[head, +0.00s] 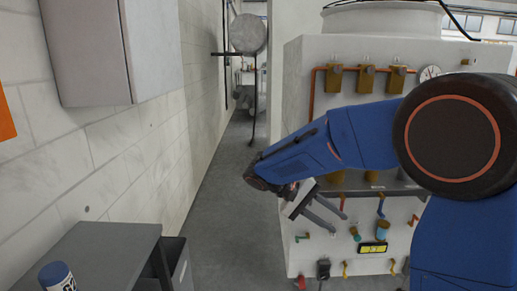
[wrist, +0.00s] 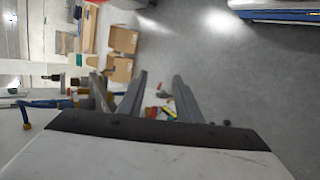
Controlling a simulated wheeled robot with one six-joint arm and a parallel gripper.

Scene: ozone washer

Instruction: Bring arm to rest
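My blue arm reaches from the right side of the head view toward the middle, bent at a large dark joint with an orange ring. My gripper (head: 340,224) hangs at its end, in front of the washer (head: 300,120), with its grey fingers pointing down and right. The two fingers stand apart in the wrist view (wrist: 160,88), with nothing held between them. The gripper is open and empty. Whether it touches any of the washer's fittings cannot be told.
The washer front carries brass valves (head: 367,78), small coloured handles and a yellow display (head: 373,248). A grey cabinet (head: 100,250) with a blue-capped bottle (head: 57,277) stands lower left. A wall cabinet (head: 85,50) hangs above. Grey floor (head: 225,200) lies clear between. Cardboard boxes (wrist: 123,40) show in the wrist view.

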